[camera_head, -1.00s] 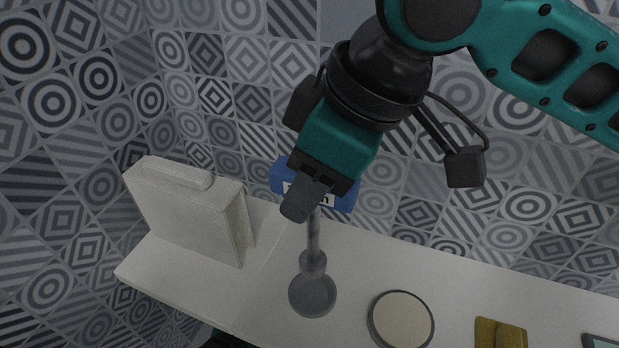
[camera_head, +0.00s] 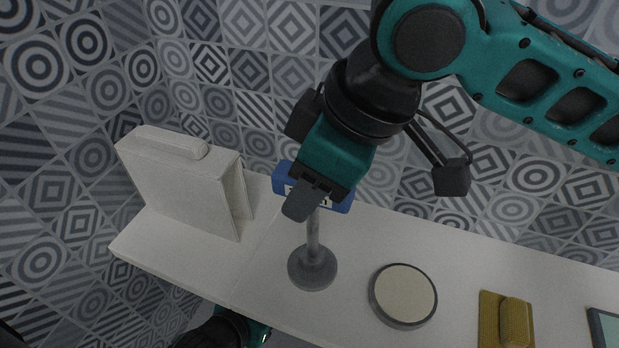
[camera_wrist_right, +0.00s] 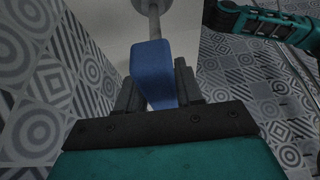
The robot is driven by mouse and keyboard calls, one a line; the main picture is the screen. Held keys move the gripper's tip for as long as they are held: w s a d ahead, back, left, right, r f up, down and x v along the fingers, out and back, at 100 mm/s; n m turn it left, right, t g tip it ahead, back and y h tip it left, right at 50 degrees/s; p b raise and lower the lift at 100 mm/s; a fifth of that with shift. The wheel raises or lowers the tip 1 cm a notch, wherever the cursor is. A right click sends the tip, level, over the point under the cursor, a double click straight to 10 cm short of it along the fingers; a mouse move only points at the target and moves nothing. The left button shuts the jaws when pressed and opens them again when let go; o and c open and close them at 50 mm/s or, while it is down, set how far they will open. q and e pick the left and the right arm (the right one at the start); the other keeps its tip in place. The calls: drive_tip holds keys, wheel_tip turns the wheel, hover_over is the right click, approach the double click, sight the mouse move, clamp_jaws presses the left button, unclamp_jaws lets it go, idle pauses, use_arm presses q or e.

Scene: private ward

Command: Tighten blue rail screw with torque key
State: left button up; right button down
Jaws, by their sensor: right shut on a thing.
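The torque key, as I take it, has a blue block handle (camera_head: 337,199) with a white label and a grey shaft (camera_head: 313,230). My right gripper (camera_head: 303,202) is shut on the blue handle, which also shows between the fingers in the right wrist view (camera_wrist_right: 153,72). The shaft stands nearly upright, and its lower end meets a round grey base (camera_head: 312,270) on the white table. I cannot tell whether this base is the rail screw, and I see no separate blue screw.
A white case (camera_head: 185,185) stands on the white table (camera_head: 250,285) left of the key. A round tan-topped disc (camera_head: 403,294), a yellow block (camera_head: 513,322) and a dark-framed device (camera_head: 606,328) lie to the right. A patterned tiled wall is behind.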

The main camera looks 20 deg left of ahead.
drive_tip(key=shift+f+b, duration=0.3)
drive_tip(key=shift+f, duration=0.7)
idle(0.4)
drive_tip(key=shift+f, duration=0.15)
drive_tip(key=c, duration=0.6)
unclamp_jaws()
drive_tip(key=shift+c, duration=0.2)
drive_tip(key=a+p+v, duration=0.1)
drive_tip(key=p+v, duration=0.2)
drive_tip(key=v, duration=1.3)
drive_tip(key=shift+r, duration=0.55)
drive_tip(key=shift+s+a, duration=0.1)
